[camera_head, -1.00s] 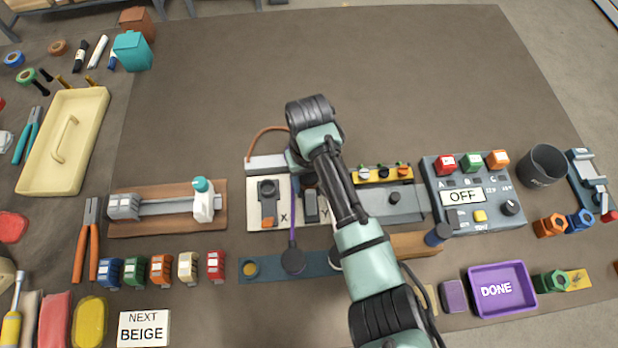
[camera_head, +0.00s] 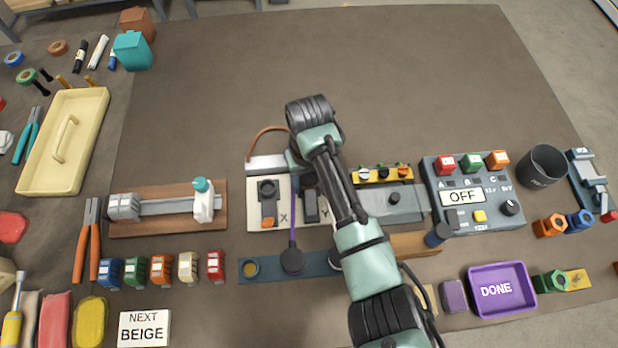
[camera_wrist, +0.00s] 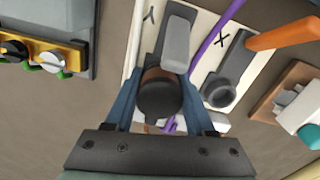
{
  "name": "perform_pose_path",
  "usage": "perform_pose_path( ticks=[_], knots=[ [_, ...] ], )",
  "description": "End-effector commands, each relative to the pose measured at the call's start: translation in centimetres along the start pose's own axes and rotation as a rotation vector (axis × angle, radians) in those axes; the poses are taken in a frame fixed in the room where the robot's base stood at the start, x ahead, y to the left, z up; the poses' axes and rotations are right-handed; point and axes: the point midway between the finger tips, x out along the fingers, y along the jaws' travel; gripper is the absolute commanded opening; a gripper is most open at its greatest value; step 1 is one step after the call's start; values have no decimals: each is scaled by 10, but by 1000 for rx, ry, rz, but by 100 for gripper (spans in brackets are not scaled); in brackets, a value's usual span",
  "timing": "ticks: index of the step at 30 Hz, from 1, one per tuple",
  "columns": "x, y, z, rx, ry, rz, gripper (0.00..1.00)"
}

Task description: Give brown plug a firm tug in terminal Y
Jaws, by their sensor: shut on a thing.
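The white terminal plate (camera_head: 255,222) lies in mid-bench in the head view, with terminals X and Y side by side. In the wrist view the brown plug (camera_wrist: 157,78), brown with a dark round end, sits at terminal Y, in line with its grey lever (camera_wrist: 177,45). My gripper (camera_wrist: 162,95) is shut on the plug, one blue finger on each side. How deep the plug sits is hidden. In the head view my arm hides the plug and fingertips.
A purple cable (camera_wrist: 207,50) runs between the two terminals. A brown cable (camera_head: 262,131) arches behind the plate. The control box (camera_head: 465,215) reading OFF stands to the right, and a clamp rig on a wooden board (camera_head: 150,230) to the left. The mat behind is clear.

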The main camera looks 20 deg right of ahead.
Motion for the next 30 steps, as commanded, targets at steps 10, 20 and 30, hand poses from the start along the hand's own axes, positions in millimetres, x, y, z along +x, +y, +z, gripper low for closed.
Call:
perform_pose_path(
  ticks=[10, 20, 30],
  knots=[
    [-1, 0, -2, 0, 6, 0, 0],
    [1, 0, -2, 0, 5, 1, 0],
    [1, 0, -1, 0, 3, 1, 90]
  ],
)
